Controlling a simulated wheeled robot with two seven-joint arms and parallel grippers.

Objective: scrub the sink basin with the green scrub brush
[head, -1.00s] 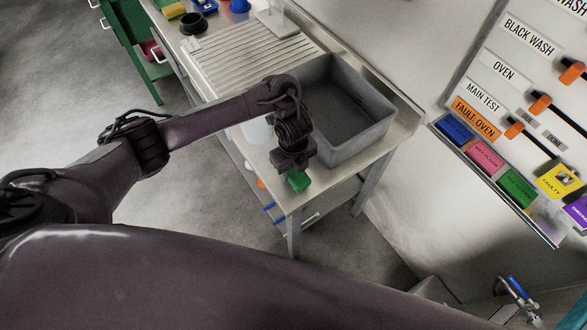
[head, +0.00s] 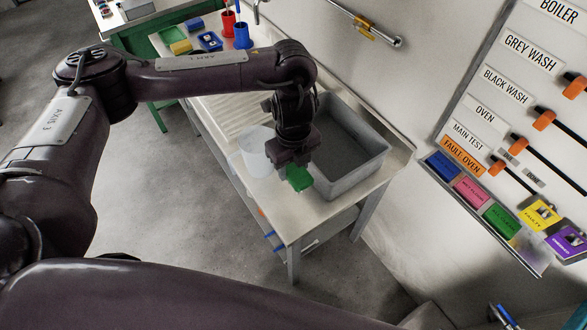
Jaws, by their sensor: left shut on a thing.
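The sink basin (head: 372,170) is a grey rectangular tub at the right end of the steel counter in the head view. My left gripper (head: 293,167) points down at the basin's near left side and is shut on the green scrub brush (head: 299,179). The brush's green block shows just below the jaws, in front of the basin's near wall in the picture. I cannot tell whether it touches the counter or the basin wall. The arm hides part of the basin's left side. My right gripper is not in view.
A whitish translucent container (head: 256,150) stands left of the gripper. A ribbed draining board (head: 222,118) lies beyond it. Blue (head: 243,36) and red (head: 228,22) holders, a yellow sponge (head: 181,47) and a blue tray (head: 209,41) sit at the back. A labelled wall board (head: 500,110) is at right.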

